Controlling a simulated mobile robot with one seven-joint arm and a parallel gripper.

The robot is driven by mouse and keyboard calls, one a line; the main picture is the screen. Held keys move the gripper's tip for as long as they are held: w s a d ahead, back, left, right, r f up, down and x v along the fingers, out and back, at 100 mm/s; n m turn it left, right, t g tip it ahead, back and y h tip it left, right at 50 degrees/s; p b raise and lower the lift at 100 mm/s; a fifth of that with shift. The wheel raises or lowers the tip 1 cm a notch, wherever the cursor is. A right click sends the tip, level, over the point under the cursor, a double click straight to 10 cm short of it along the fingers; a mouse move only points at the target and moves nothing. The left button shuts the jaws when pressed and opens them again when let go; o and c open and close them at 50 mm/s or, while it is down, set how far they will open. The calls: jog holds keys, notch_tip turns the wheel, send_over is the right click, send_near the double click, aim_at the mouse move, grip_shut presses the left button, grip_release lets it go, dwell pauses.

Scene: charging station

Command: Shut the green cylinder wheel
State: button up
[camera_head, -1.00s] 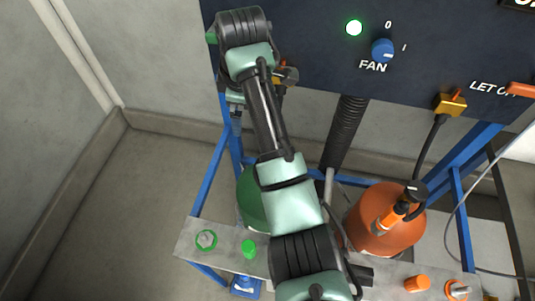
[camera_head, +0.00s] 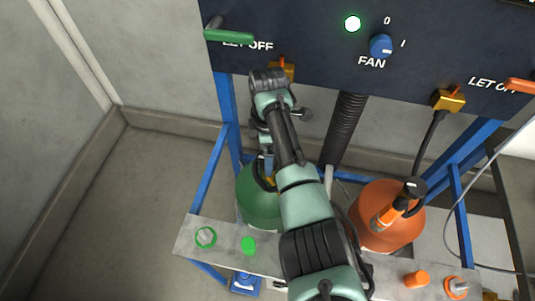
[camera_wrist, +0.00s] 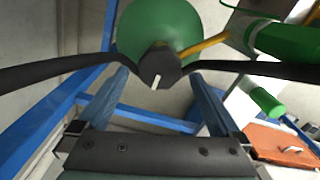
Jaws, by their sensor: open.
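The green cylinder (camera_head: 258,205) stands behind the grey shelf, partly hidden by my arm in the head view. Its top also shows in the wrist view (camera_wrist: 150,25). A black wheel (camera_wrist: 158,62) with a white mark shows against the green cylinder in the wrist view. I cannot make it out in the head view. My gripper (camera_wrist: 159,74) is open, with one finger on each side of the wheel in the picture. I cannot tell how far it is from the wheel. In the head view my gripper (camera_head: 268,165) points down over the cylinder.
An orange cylinder (camera_head: 370,205) stands to the right. The grey shelf (camera_head: 222,238) carries green and orange fittings. The dark panel above has a green handle (camera_head: 230,35) and a blue fan knob (camera_head: 381,46). Blue frame posts (camera_head: 226,110) stand close by on the left.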

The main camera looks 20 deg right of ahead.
jog(key=shift+f, duration=0.65)
jog(key=c, duration=1.3)
